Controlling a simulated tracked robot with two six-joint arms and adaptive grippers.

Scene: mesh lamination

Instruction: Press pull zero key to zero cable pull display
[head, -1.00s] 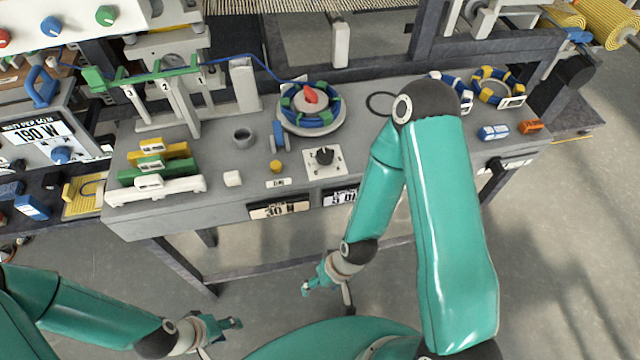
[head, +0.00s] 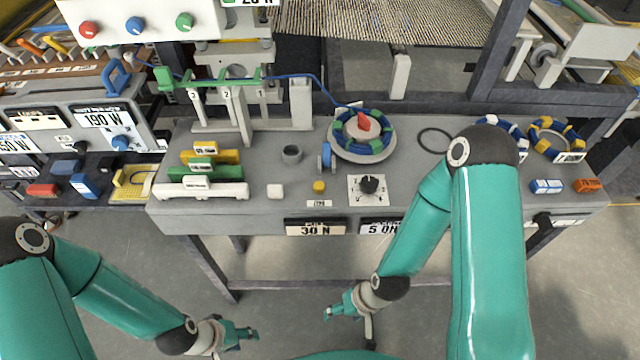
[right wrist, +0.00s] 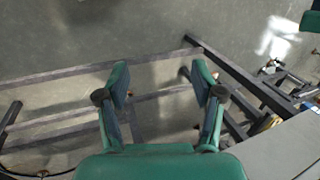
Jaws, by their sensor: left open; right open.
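A small yellow button (head: 319,186) stands on the front of the grey bench, with a small white label (head: 319,203) before it whose text is too small to read surely. Two displays sit on the bench's front face: one reads 30 N (head: 315,229), the other (head: 379,228) seems to read 5.0 N and is partly cut by my right arm. I cannot tell which is the cable pull display. My left gripper (head: 250,334) is open and empty, low in front of the bench. My right gripper (head: 335,312) is open and empty below the bench front; its spread fingers (right wrist: 162,88) show over floor.
Coloured bars (head: 205,174) lie left. A turntable with a blue-green ring (head: 362,134) is behind. Bench legs and rails lie below.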

